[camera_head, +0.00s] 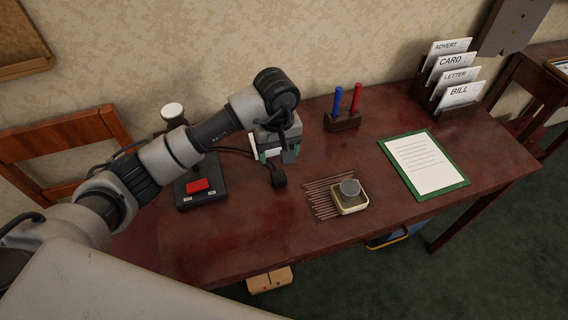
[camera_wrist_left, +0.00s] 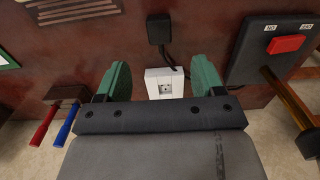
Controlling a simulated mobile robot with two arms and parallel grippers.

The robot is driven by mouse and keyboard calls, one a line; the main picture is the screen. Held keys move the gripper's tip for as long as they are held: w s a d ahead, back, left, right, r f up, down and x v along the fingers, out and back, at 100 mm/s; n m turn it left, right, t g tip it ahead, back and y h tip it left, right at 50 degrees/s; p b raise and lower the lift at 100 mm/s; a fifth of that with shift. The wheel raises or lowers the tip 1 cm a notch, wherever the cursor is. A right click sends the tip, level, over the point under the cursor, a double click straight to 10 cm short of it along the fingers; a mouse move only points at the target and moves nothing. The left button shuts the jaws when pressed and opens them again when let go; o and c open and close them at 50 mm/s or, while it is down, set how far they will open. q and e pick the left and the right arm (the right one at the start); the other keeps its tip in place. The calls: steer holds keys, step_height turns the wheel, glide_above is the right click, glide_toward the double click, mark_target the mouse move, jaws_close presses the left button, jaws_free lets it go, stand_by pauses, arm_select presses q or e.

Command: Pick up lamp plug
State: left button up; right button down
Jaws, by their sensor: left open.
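The lamp plug appears to be the small black block (camera_head: 279,178) on a dark cord, lying on the desk (camera_head: 235,235). It also shows in the left wrist view (camera_wrist_left: 158,29), at the top centre beyond the fingertips. A white socket block (camera_wrist_left: 165,83) is seen between my left fingers in that view; my gripper mostly hides it in the head view. My left gripper (camera_head: 276,152) is open with nothing in its jaws, and its green fingers (camera_wrist_left: 158,78) are spread apart. It is on the wall side of the plug, apart from it. My right gripper is not in view.
A black box with a red switch (camera_head: 197,186) stands left of the plug. The desk's front is clear near the plug.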

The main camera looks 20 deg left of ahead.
mark_target(278, 175)
arm_select(q)
steer(key=f, duration=0.2)
steer(key=s+f, duration=0.1)
steer(key=shift+f, duration=0.65)
steer(key=shift+w+d+f, duration=0.1)
steer(key=shift+f, duration=0.2)
steer(key=f, duration=0.3)
steer(key=f+p, duration=0.1)
steer(key=shift+w+f, duration=0.2)
steer(key=shift+w, duration=0.1)
steer(key=shift+f, duration=0.2)
steer(key=c, duration=1.1)
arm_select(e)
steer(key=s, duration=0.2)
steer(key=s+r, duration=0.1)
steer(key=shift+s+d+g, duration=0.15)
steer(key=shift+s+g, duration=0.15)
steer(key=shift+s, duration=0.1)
